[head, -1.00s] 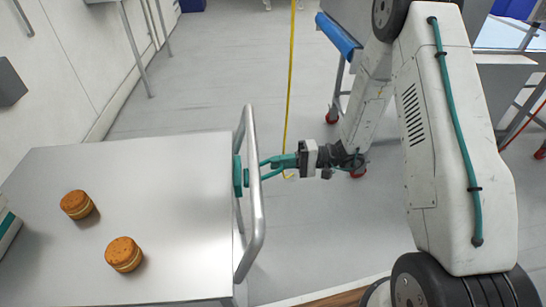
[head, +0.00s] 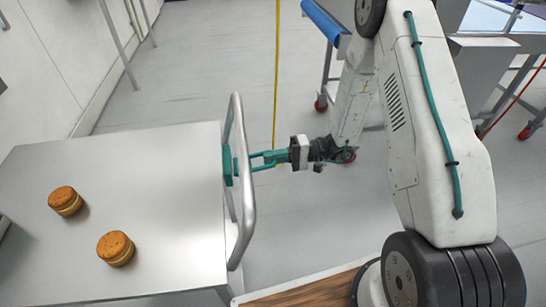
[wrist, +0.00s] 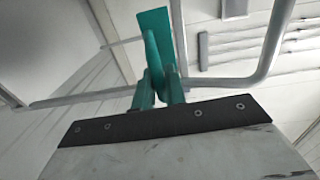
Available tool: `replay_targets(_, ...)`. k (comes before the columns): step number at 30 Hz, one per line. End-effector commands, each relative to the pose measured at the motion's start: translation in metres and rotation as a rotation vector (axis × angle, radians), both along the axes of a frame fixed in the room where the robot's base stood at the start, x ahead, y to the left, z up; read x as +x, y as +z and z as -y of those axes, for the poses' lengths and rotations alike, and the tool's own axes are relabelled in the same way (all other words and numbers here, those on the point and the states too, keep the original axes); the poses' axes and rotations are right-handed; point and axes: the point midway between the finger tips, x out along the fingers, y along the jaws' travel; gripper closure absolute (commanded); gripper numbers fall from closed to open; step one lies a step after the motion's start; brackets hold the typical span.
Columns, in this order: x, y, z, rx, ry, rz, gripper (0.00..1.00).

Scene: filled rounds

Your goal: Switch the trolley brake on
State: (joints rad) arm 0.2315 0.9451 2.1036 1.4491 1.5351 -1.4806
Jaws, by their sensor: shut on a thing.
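The metal trolley (head: 160,160) stands at the left in the head view, with a tubular push handle (head: 243,215) on its right end. A green plate (head: 227,166) sits on that end, behind the handle. My gripper (head: 250,160) reaches in from the right at the handle, its green fingers near the plate. In the wrist view my gripper (wrist: 159,84) is shut on a slim green lever (wrist: 152,50) that stands in front of the green plate (wrist: 156,24). The fingers hide the lever's lower part.
Two round layered cakes (head: 66,201) (head: 116,248) stand on the trolley top. A yellow line (head: 277,70) runs behind my gripper. A metal table on red casters (head: 320,104) stands at the upper right. The floor between is clear.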

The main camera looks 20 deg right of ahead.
Motion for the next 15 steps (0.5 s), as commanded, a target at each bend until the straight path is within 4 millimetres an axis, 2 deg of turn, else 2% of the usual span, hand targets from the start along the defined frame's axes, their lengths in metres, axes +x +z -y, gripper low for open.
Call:
replay_targets(2,-0.0013,-0.0033,0.0001,-0.006,0.000,-0.006,1.00)
replay_targets(3,-0.0013,-0.0034,0.0001,-0.006,0.000,-0.006,0.85)
replay_targets(5,-0.0013,-0.0032,0.0001,-0.006,0.000,-0.006,0.70)
replay_targets(15,-0.0008,-0.0017,0.0045,-0.004,-0.002,-0.003,0.70)
